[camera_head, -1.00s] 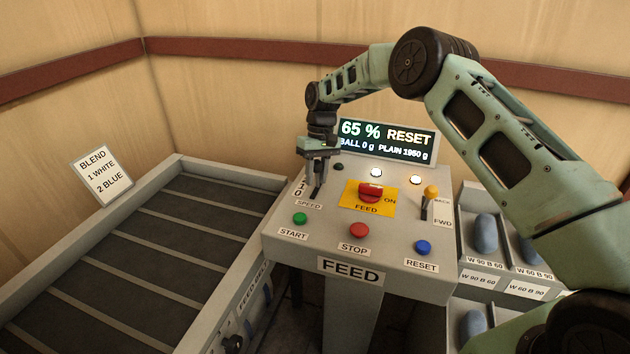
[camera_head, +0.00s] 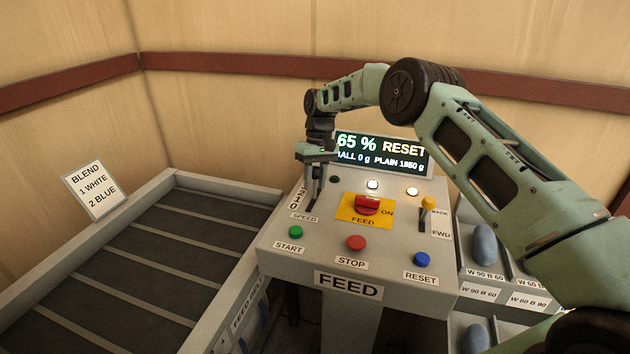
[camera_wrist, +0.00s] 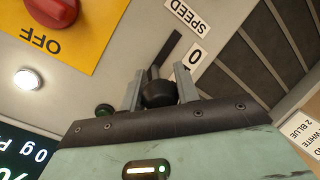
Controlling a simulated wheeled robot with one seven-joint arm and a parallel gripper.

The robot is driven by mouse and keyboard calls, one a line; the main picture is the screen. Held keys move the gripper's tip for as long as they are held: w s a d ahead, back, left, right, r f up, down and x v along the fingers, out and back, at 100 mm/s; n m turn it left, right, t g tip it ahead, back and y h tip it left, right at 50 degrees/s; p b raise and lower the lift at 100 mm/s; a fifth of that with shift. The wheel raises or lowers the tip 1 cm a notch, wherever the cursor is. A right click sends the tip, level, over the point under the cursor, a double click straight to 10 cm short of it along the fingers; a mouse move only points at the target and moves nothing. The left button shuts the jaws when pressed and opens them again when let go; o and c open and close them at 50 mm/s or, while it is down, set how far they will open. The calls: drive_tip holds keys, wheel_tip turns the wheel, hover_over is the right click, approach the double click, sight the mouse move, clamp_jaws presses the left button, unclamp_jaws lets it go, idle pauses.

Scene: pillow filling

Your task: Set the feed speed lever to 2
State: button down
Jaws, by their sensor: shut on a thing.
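The speed lever's black knob (camera_wrist: 158,93) is between my gripper's fingers (camera_wrist: 160,82) in the wrist view. My gripper (camera_head: 314,186) is shut on it, pointing down at the feed panel's back left. The lever's dark slot (camera_wrist: 172,48) runs from the knob toward the SPEED label (camera_wrist: 187,16). The scale (camera_head: 294,199) reads 2, 1, 0 from back to front in the head view. The knob is at the slot's back part, away from the 0 label (camera_wrist: 195,57). The fingers hide the lever's exact mark.
The display (camera_head: 384,153) reads 65 % RESET. A red FEED switch (camera_head: 367,205) and an orange-topped lever (camera_head: 429,202) stand to the right. Green START (camera_head: 296,232), red STOP (camera_head: 356,242) and blue RESET (camera_head: 421,259) buttons line the panel front.

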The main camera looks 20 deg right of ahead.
drive_tip(key=shift+w+r, duration=0.25)
drive_tip(key=shift+r, duration=0.05)
drive_tip(key=c, duration=1.1)
unclamp_jaws()
drive_tip(key=shift+o, duration=0.2)
drive_tip(key=shift+s+f, duration=0.1)
drive_tip(key=shift+f, duration=0.05)
drive_tip(key=shift+d+r+b, duration=0.1)
drive_tip(key=shift+r+b, duration=0.2)
drive_tip(key=shift+r, duration=0.1)
drive_tip(key=p+v, duration=1.4)
drive_tip(key=v, duration=0.2)
drive_tip(key=shift+r+p, duration=0.3)
